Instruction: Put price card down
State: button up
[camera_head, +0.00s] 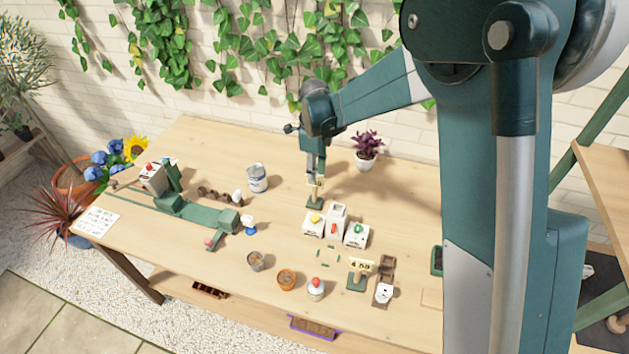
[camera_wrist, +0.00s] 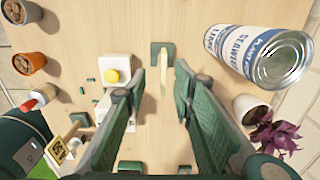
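A small cream price card (camera_head: 316,183) stands on a green base (camera_head: 314,203) on the table, left of the potted purple plant. In the wrist view the card (camera_wrist: 163,82) shows nearly edge-on, with its green base (camera_wrist: 162,49) beyond it. My gripper (camera_head: 316,168) is just above the card in the head view. In the wrist view its fingers (camera_wrist: 161,72) are apart, one on each side of the card, with a visible gap on both sides. A second price card (camera_head: 362,266), reading 4.50, stands on another green base near the front right.
White boxes with coloured tops (camera_head: 336,220) stand close in front of the card. A labelled tin (camera_head: 257,178) and a purple plant (camera_head: 367,150) flank it. Small pots (camera_head: 286,279) line the front. Bare tabletop (camera_head: 285,205) lies left of the boxes.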

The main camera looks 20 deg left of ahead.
aim_at(316, 186)
jog(key=shift+r, duration=1.6)
jog(key=s+d+r+n+t, duration=0.1)
jog(key=s+d+r+n, duration=0.2)
jog(key=d+r, duration=0.45)
jog(key=s+d+r+n+t+y, duration=0.1)
jog(key=s+d+r+n, duration=0.3)
jog(key=d, duration=0.6)
jog(key=s+d+r+n+t, duration=0.1)
jog(key=s+d+r, duration=0.1)
jog(key=d+r, duration=0.6)
jog(key=s+d+f+n+t+h, duration=0.1)
jog(key=s+d+n+t, duration=0.3)
jog(key=s+d+n, duration=0.6)
jog(key=s+d, duration=0.9)
jog(key=d, duration=0.1)
jog(key=shift+s+d, duration=0.2)
jog(key=shift+s, duration=0.15)
